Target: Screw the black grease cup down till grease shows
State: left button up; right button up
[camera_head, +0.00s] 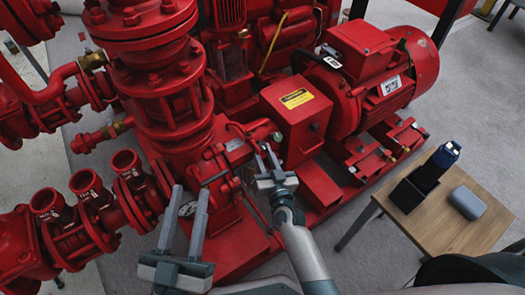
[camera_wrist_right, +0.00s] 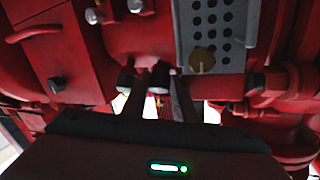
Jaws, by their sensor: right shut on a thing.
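My right gripper (camera_head: 266,153) reaches in at the red pump's bearing housing, beside the pump casing. In the right wrist view its two dark fingers (camera_wrist_right: 161,80) close around a small black cup (camera_wrist_right: 160,78) under the red housing, which I take to be the black grease cup. The fingers hide part of it. I cannot make out any grease. My left gripper (camera_head: 187,192) is open and empty, in front of the pump near a round gauge.
A red motor (camera_head: 375,75) stands behind, to the right. A wooden table (camera_head: 462,220) at right bears a black holder (camera_head: 407,193) with a dark blue device and a grey case (camera_head: 466,203). A perforated grey plate (camera_wrist_right: 211,30) with a brass knob is close by the right gripper.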

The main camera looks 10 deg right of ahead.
jog(key=o, duration=0.8)
jog(key=shift+c, duration=0.2)
